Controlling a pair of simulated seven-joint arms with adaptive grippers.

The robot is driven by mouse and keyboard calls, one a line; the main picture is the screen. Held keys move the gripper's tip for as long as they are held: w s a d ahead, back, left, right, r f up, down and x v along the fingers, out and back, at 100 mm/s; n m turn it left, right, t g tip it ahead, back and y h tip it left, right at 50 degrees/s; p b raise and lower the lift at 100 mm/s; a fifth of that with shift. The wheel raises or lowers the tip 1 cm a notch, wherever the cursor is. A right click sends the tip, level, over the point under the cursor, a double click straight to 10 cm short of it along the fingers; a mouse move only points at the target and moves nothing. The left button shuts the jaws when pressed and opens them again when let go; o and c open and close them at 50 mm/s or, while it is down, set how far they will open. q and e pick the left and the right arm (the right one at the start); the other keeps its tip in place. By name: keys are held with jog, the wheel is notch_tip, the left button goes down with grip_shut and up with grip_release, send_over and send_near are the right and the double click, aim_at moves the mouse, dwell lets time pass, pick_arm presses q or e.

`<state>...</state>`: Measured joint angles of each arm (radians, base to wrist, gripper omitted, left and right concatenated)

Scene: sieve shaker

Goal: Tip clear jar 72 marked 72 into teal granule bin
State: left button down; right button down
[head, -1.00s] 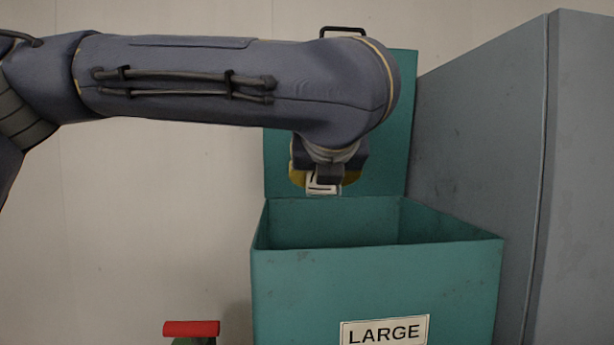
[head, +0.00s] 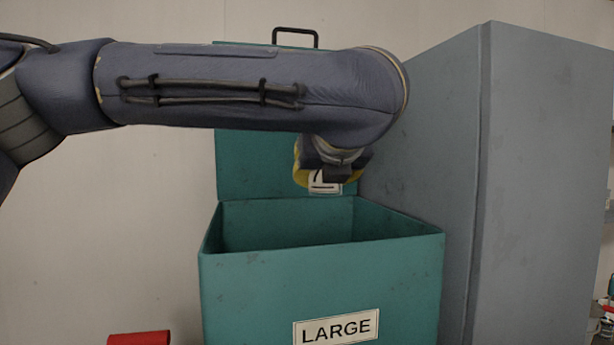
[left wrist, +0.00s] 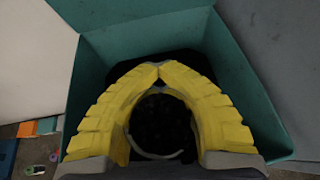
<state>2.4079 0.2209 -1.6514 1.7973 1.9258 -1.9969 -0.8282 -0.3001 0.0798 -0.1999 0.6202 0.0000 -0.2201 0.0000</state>
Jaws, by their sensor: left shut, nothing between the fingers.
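The teal granule bin (head: 240,290) stands open with a label reading LARGE, and its lid is raised at the back. It also shows in the left wrist view (left wrist: 235,75). My left gripper (head: 328,172) is above the bin's back part. In the left wrist view my left gripper's yellow fingers (left wrist: 160,68) meet at the tips. A round vessel with a grey rim and dark contents (left wrist: 160,125) shows in the space they ring; contact with the fingers cannot be told. A white label (head: 326,187), partly hidden, shows at the gripper. The number 72 cannot be fully read. My right gripper is not in view.
A tall grey cabinet (head: 430,170) stands close on the bin's right. A red object (head: 140,338) is at the lower left. Small orange (left wrist: 37,127) and blue (left wrist: 8,155) items lie left of the bin in the left wrist view.

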pick_arm(q)
jog(key=d+f+n+g+h, duration=0.2)
jog(key=d+f+n+h, duration=0.1)
jog(key=d+f+h, duration=0.15)
notch_tip(320, 180, up, 6)
jog(key=d+n+h, duration=0.2)
jog(key=n+h, duration=0.5)
jog(key=shift+s+d+r+n+h, duration=0.15)
jog(key=shift+s+d+n+h, duration=0.1)
jog(key=shift+n+h, duration=0.1)
dwell(2.5)
dwell(1.5)
